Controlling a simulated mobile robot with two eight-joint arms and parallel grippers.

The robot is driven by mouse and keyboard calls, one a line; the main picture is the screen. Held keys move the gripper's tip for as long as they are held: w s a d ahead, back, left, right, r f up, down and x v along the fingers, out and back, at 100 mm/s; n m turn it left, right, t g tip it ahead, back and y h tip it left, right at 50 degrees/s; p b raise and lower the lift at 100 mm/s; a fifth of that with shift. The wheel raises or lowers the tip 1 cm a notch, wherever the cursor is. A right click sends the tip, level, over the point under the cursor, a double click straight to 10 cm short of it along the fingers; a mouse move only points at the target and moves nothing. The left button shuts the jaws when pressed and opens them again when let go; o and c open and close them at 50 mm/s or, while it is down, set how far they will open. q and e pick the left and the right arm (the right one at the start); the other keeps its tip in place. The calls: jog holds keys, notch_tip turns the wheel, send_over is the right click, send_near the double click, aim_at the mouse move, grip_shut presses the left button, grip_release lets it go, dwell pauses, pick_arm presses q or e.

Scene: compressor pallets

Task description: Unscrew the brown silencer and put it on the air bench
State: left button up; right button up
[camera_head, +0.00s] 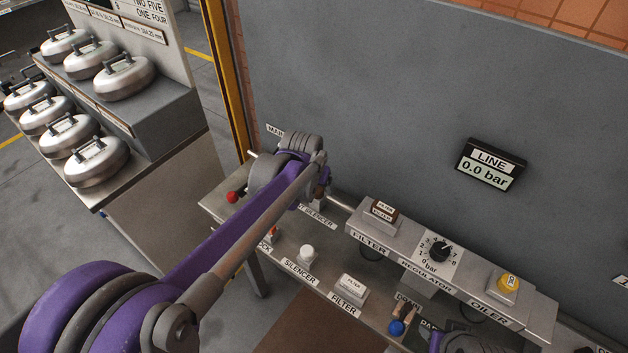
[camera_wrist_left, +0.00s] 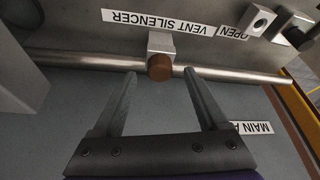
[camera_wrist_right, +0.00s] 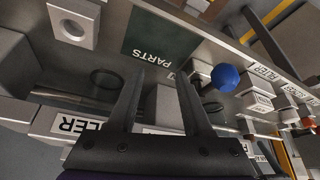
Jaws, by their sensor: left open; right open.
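The brown silencer (camera_wrist_left: 160,67) is a short brown cylinder on a grey block on the pipe, by the VENT SILENCER label, in the left wrist view. My left gripper (camera_wrist_left: 159,78) is open, its fingertips on either side of the silencer; contact cannot be told. My right gripper (camera_wrist_right: 160,82) is open and empty above the bench's right part, near the PARTS area (camera_wrist_right: 160,45).
The bench carries a white filter (camera_head: 350,287), a blue ball knob (camera_head: 396,327), and a raised shelf with a regulator dial (camera_head: 438,249) and yellow-topped oiler (camera_head: 508,284). A red knob (camera_head: 232,197) is at the bench's left end. The LINE display (camera_head: 490,165) reads 0.0 bar.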

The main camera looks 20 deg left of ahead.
pick_arm(q)
jog(key=shift+x, duration=0.9)
jog(key=shift+c, duration=0.2)
grip_shut()
jog(key=shift+n+y, duration=0.7)
jog(key=shift+n, duration=1.2)
jog(key=shift+d, duration=0.1)
jog(key=shift+n+g+y, duration=0.3)
jog(key=shift+n+y, duration=0.2)
jog(key=shift+n, duration=1.3)
